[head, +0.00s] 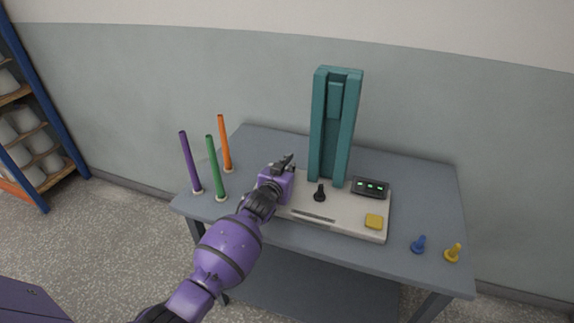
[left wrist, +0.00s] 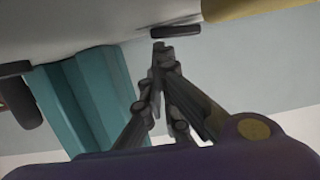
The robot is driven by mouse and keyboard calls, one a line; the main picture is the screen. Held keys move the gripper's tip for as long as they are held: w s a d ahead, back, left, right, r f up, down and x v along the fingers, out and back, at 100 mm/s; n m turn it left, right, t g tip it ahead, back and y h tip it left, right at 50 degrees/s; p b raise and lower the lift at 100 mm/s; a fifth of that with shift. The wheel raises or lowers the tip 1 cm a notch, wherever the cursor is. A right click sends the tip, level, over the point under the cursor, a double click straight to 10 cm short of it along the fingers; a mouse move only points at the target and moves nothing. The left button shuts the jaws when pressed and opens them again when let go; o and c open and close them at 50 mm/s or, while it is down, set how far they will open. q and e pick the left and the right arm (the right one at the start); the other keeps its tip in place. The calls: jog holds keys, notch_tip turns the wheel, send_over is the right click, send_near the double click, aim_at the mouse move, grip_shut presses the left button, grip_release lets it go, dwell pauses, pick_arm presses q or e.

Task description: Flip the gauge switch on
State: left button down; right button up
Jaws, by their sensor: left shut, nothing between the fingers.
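The gauge has a pale base (head: 340,212) and a tall teal column (head: 333,125); the column also shows at the left of the left wrist view (left wrist: 85,100). A black switch lever (head: 320,192) stands on the base in front of the column. A dark display (head: 370,187) with green lit marks is right of it. My left gripper (head: 288,160) is shut and empty over the left end of the base, left of the column and lever, apart from the lever. Its closed fingertips show in the left wrist view (left wrist: 161,48). My right gripper is out of view.
A yellow button (head: 374,222) sits on the base's front right. Purple (head: 190,162), green (head: 216,168) and orange (head: 225,144) rods stand at the table's left. The table's back right (head: 425,185) is clear.

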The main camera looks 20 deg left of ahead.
pick_arm(q)
notch_tip(320, 180, up, 5)
jog(key=p, duration=0.2)
jog(key=f+v, duration=0.1)
jog(key=v, duration=0.8)
jog(key=shift+s+d+p, duration=0.4)
jog(key=shift+s+d, duration=0.05)
jog(key=shift+s, duration=0.1)
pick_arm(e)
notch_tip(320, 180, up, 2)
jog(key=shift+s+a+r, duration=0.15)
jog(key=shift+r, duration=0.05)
